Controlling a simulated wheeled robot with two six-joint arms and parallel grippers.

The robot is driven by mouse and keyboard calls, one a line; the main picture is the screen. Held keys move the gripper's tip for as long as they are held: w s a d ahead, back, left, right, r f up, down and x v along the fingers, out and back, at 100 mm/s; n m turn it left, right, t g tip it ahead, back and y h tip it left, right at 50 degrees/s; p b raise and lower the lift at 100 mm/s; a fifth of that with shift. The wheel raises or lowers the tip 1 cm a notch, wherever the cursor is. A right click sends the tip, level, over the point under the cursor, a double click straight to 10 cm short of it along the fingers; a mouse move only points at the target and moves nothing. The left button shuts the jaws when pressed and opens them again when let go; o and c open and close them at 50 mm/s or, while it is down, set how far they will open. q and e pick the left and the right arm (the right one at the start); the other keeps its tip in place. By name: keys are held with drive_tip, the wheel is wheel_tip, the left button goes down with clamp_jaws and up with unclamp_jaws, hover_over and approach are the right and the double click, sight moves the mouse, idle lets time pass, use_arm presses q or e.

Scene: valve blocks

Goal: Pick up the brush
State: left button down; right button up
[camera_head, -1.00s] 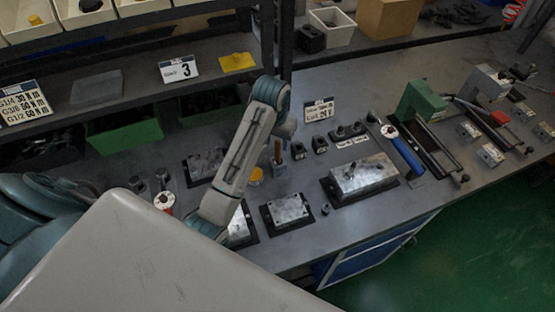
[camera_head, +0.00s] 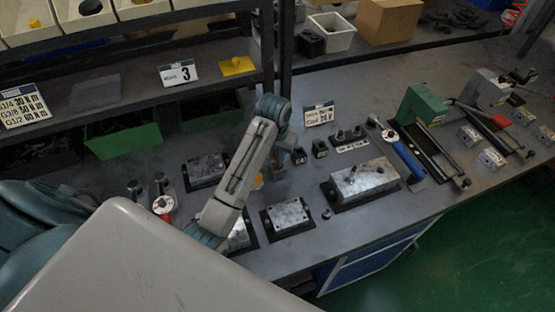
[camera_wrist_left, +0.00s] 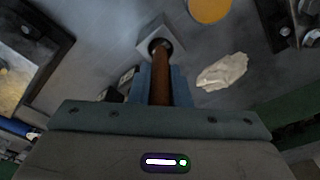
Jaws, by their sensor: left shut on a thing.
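The brush shows as a brown, round handle (camera_wrist_left: 161,82) in the left wrist view. Its far end meets a square grey block with a round dark opening (camera_wrist_left: 160,46); I cannot tell whether it still sits in it. My left gripper (camera_wrist_left: 160,84) is shut on the handle, with a blue-grey finger on each side. In the head view, my left gripper (camera_head: 281,153) is small and partly hidden behind my own arm, at the middle of the bench. The brush's bristles are not visible. My right gripper is not in view.
A crumpled pale cloth (camera_wrist_left: 222,71) and a yellow round thing (camera_wrist_left: 209,9) lie close by. Metal valve blocks (camera_head: 364,182) on dark plates and a blue-handled tool (camera_head: 408,160) stand to the right. The shelf (camera_head: 150,85) is behind on the left.

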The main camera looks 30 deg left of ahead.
use_arm(q)
drive_tip(key=shift+r, duration=0.1)
drive_tip(key=shift+r, duration=0.35)
wheel_tip(320, 180, up, 4)
drive_tip(key=shift+f+p, duration=0.1)
drive_tip(key=shift+p, duration=0.35)
wheel_tip(320, 180, up, 5)
drive_tip(key=p, duration=0.4)
drive_tip(key=shift+f, duration=0.2)
drive_tip(key=shift+r+p, duration=0.4)
drive_tip(key=shift+p, duration=0.15)
